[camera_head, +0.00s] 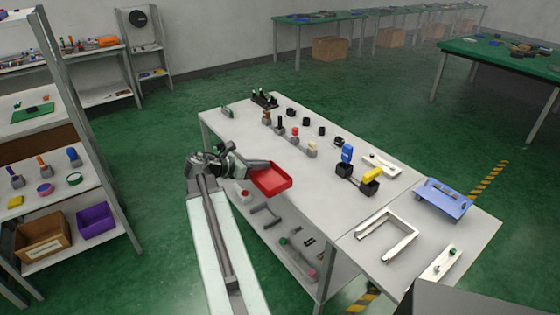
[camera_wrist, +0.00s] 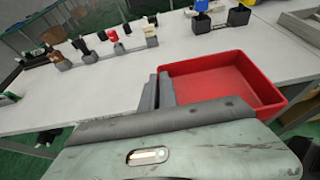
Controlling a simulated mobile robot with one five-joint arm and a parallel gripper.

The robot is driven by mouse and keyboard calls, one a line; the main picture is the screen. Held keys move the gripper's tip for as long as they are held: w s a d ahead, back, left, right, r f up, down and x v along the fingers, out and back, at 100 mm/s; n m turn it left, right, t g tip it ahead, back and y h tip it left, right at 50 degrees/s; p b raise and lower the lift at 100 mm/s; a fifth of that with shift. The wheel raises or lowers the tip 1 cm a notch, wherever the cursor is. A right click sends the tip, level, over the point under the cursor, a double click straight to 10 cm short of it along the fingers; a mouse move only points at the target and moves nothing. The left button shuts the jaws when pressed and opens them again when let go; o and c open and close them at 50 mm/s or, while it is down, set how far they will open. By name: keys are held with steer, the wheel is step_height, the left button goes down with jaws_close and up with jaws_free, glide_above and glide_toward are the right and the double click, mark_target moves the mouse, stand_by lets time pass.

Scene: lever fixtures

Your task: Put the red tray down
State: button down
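The red tray (camera_head: 272,181) is a shallow, empty, open box at the near-left edge of the long white table (camera_head: 232,118). In the wrist view the red tray (camera_wrist: 222,80) lies right of my fingers, and its near part reaches out past the table edge. My gripper (camera_head: 258,164) is at the tray's left side. In the wrist view the two fingers of my gripper (camera_wrist: 158,92) are close together at the tray's left wall and look shut on it. The tray looks roughly level. Whether its underside touches the table is hidden.
Lever fixtures stand along the table's far side, among them a blue block (camera_head: 346,154) and a yellow one (camera_head: 371,175) on black bases. A white U-shaped frame (camera_head: 386,235) and a blue fixture (camera_head: 441,198) are at the right. The table's left middle is clear.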

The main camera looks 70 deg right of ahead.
glide_above(286, 167)
steer(key=shift+f+b, duration=0.45)
steer(key=shift+f, duration=0.15)
step_height(286, 167, down, 4)
steer(key=b, duration=0.4)
steer(key=shift+r, duration=0.25)
steer(key=shift+f, duration=0.2)
steer(key=c, duration=1.6)
jaws_free()
steer(key=shift+c, duration=0.2)
steer(key=shift+r, duration=0.15)
